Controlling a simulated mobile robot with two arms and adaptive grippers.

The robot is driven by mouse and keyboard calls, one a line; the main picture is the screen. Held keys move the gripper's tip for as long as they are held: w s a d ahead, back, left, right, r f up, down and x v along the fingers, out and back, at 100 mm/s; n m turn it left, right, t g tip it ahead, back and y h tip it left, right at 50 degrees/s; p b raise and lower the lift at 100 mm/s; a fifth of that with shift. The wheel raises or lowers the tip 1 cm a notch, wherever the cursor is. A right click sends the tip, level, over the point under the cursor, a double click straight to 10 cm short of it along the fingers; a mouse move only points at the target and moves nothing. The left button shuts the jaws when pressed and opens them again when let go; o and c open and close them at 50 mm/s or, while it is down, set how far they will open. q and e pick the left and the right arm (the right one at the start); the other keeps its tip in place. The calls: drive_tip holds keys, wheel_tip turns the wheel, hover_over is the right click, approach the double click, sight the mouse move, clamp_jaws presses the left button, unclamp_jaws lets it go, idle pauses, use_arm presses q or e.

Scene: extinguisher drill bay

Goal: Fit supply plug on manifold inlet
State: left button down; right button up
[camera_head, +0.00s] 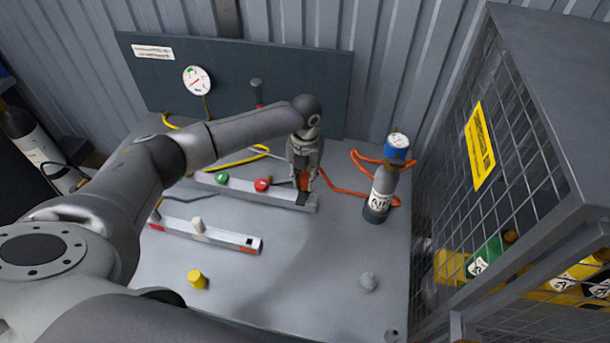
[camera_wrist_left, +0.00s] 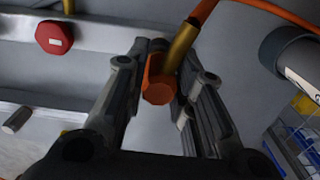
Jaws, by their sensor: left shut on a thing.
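My left gripper (camera_head: 303,184) points down at the right end of the long grey manifold (camera_head: 240,187), which carries a green knob (camera_head: 221,178) and a red knob (camera_head: 262,184). It is shut on the orange supply plug (camera_head: 304,181). In the left wrist view the plug (camera_wrist_left: 158,86) shows as an orange hex body with a brass stem between the fingers (camera_wrist_left: 158,95), and an orange hose (camera_wrist_left: 275,12) runs off to the upper right. The inlet is hidden by the gripper and plug; I cannot tell whether the plug touches it. My right gripper is not in view.
A grey bottle with a blue top (camera_head: 381,190) stands right of the manifold. A mesh cage (camera_head: 515,150) bounds the right side. The front middle of the table is clear.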

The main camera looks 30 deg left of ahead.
use_arm(q)
drive_tip(key=shift+s+f, duration=0.1)
drive_tip(key=shift+f, duration=0.1)
drive_tip(key=c, duration=1.1)
unclamp_jaws()
drive_tip(key=shift+c, duration=0.2)
wheel_tip(320, 180, up, 12)
drive_tip(key=shift+s, duration=0.1)
